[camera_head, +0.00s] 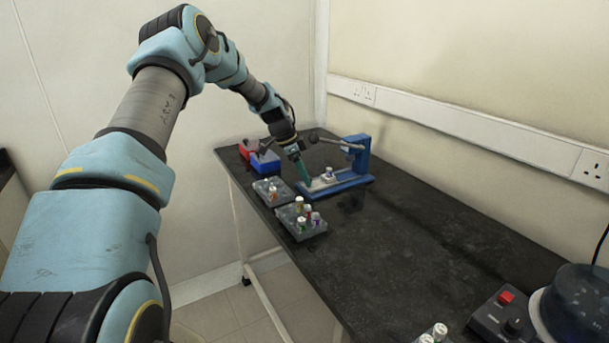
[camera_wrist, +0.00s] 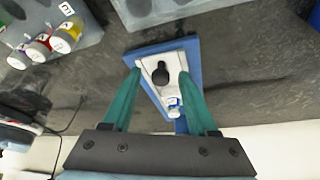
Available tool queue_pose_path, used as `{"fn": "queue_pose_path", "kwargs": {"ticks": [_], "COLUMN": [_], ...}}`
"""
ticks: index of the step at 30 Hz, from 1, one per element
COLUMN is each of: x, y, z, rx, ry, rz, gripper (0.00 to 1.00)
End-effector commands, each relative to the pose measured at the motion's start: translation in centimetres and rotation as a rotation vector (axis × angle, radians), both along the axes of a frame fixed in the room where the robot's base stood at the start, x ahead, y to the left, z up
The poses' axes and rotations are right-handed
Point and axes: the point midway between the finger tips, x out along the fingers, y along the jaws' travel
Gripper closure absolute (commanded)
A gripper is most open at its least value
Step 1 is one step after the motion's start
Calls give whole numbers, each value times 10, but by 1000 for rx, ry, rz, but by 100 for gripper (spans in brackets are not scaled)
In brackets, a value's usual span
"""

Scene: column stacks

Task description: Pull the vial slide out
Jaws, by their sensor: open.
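The vial slide (camera_head: 318,185) is a pale plate on the base of a blue press (camera_head: 361,160). In the wrist view the slide (camera_wrist: 151,64) carries a black knob (camera_wrist: 160,75) and a white-capped vial (camera_wrist: 174,104) behind it. In the wrist view my gripper's (camera_wrist: 159,74) two teal fingers are open, one on each side of the knob, with gaps showing. Whether the fingertips are level with the knob is hard to tell.
Two grey racks, one with several vials (camera_head: 302,233) and one with few (camera_head: 266,191), stand left of the press. A blue box (camera_head: 266,163) and a red box (camera_head: 247,147) are behind. A dark round device (camera_head: 578,305) is at right. The middle of the bench is clear.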

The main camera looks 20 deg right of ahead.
Motion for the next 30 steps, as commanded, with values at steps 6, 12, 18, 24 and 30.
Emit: {"fn": "queue_pose_path", "kwargs": {"ticks": [6, 12, 18, 24, 30], "x": [1, 4, 7, 8, 8], "y": [1, 12, 27, 37, 40], "z": [3, 28, 65, 91, 100], "rx": [-1, -2, -2, -1, -1], "ry": [-1, -5, -4, -2, 1], "rz": [0, 1, 2, 1, 0], "gripper": [41, 41, 41, 41, 41]}}
